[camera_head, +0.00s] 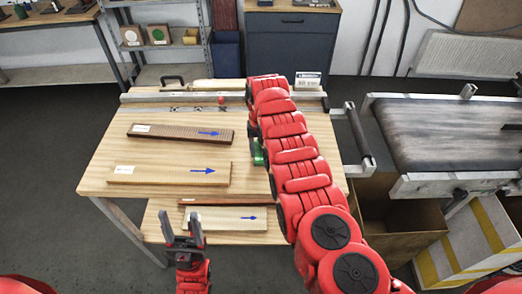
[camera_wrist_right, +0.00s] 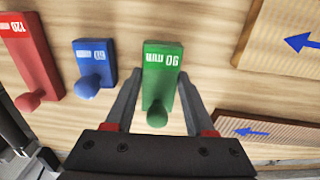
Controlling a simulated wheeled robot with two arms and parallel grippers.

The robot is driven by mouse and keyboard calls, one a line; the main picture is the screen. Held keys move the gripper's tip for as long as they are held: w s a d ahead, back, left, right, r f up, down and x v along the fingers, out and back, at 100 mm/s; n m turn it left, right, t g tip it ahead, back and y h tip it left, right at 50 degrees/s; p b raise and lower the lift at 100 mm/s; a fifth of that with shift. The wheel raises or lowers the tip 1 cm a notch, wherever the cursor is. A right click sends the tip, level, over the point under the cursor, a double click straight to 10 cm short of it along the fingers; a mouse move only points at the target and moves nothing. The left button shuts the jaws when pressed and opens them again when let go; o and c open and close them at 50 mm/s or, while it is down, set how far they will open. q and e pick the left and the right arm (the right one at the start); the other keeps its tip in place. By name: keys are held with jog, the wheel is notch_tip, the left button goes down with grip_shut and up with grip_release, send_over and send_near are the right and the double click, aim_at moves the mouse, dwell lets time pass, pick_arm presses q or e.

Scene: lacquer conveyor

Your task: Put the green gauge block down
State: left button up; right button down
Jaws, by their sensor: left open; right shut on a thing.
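The green gauge block (camera_wrist_right: 163,70) lies between the fingers of my right gripper (camera_wrist_right: 160,95) in the right wrist view, its round knob towards the gripper. The right gripper is shut on it, over the wooden table. I cannot tell whether the block touches the wood. In the head view only a green edge (camera_head: 257,153) of it shows beside my red right arm, which hides the rest. My left gripper (camera_head: 183,228) is open and empty, at the front edge of the lower wooden shelf.
A blue block (camera_wrist_right: 94,66) and a red block (camera_wrist_right: 33,60) lie left of the green one. Boards with blue arrows (camera_head: 170,173) lie on the table (camera_head: 105,160). A fence rail (camera_head: 180,95) runs along the back. A conveyor (camera_head: 450,135) stands at the right.

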jog(key=shift+s+f, duration=0.1)
jog(key=shift+f, duration=0.45)
jog(key=shift+f, duration=0.1)
jog(key=shift+f, duration=0.15)
jog(key=shift+c, duration=1.3)
grip_release()
